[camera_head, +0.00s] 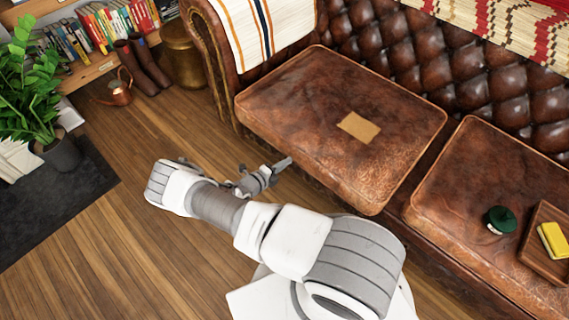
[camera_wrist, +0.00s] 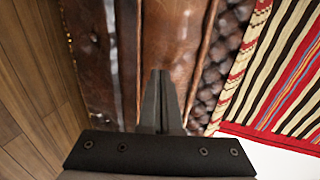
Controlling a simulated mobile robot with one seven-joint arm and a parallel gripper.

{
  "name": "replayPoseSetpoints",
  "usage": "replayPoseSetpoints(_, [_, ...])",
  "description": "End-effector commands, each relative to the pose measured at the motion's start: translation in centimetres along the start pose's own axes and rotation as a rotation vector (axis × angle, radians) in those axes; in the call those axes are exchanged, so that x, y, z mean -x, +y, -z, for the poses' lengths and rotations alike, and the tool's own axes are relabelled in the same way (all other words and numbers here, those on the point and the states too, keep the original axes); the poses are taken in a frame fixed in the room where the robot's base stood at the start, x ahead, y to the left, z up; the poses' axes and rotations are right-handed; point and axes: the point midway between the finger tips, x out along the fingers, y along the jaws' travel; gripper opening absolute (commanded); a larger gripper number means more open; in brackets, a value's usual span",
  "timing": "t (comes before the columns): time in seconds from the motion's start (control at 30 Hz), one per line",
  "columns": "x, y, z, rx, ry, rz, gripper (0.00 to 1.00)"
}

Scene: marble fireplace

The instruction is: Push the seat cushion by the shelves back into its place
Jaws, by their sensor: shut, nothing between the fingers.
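The seat cushion by the shelves (camera_head: 320,95) is worn brown leather with light piping. It lies on the sofa's left end, skewed against the seat line, with its front edge jutting out over the sofa's front. A tan patch (camera_head: 358,127) lies on its top. My gripper (camera_head: 287,163) is at the cushion's front edge in the head view, shut and empty; whether it touches the cushion I cannot tell. In the wrist view, the closed fingers (camera_wrist: 161,78) point along brown leather (camera_wrist: 172,35), with the tufted back to the right.
A second cushion (camera_head: 480,180) to the right bears a green round object (camera_head: 499,220) and a wooden tray (camera_head: 533,262) with a yellow block. Shelves (camera_head: 95,65), boots (camera_head: 143,65), a copper can (camera_head: 117,90) and a plant (camera_head: 30,90) stand left. The wood floor (camera_head: 120,230) is clear.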

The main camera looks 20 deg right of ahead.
Motion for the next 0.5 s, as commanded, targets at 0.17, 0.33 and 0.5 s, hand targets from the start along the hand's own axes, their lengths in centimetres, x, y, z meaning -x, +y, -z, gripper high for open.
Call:
replayPoseSetpoints(0.17, [-0.3,-0.1,0.0,0.000,0.000,0.000,0.00])
replayPoseSetpoints(0.33, [-0.8,-0.2,0.0,0.000,0.000,0.000,0.00])
replayPoseSetpoints(0.5, [-1.3,-0.3,0.0,0.000,0.000,0.000,0.00])
